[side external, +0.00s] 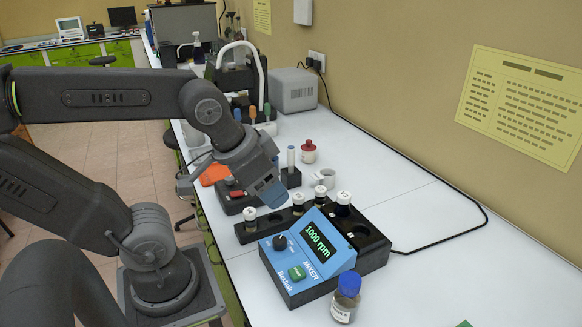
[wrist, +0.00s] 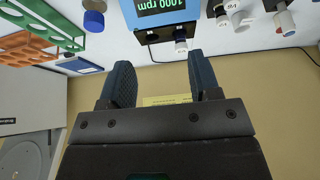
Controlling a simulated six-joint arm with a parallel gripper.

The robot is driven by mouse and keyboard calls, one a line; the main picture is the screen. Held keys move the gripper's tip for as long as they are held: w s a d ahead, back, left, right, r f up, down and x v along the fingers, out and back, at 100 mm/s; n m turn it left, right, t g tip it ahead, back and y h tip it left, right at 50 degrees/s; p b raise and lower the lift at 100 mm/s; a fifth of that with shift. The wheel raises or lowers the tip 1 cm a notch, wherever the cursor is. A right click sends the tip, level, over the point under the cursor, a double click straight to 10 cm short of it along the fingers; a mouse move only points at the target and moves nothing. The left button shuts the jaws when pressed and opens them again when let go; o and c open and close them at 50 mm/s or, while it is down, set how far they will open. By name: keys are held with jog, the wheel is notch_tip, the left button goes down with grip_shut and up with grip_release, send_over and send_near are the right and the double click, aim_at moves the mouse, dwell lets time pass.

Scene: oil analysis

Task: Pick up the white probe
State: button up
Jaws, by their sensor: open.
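A slim white upright piece with a bluish top (side external: 291,157), which looks like the white probe, stands in a dark block (side external: 291,177) behind the mixer in the side view. I cannot clearly pick it out in the wrist view. My gripper (side external: 270,196) is above the bench, in front of and lower in the picture than this piece, and apart from it. In the wrist view the two fingers of my gripper (wrist: 160,76) are spread, with nothing between them.
A blue mixer (side external: 284,270) reading 1000 rpm stands close to my gripper, beside a dark rack with several vials (side external: 343,205). The bench's right side is mostly clear.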

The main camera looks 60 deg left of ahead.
jog(key=w+a+r+n+y, duration=0.15)
jog(key=w+a+n, duration=0.25)
jog(key=w+a, duration=0.45)
jog(key=n+g+y, duration=0.2)
jog(key=n, duration=0.3)
send_near(292, 156)
jog(key=x, duration=0.3)
jog(key=a+x, duration=0.1)
jog(key=x, duration=0.1)
jog(key=shift+w+a, duration=0.15)
jog(key=shift+w, duration=0.15)
jog(key=shift+x, duration=3.15)
jog(key=shift+s, duration=0.1)
jog(key=c, duration=1)
jog(key=shift+r, duration=0.1)
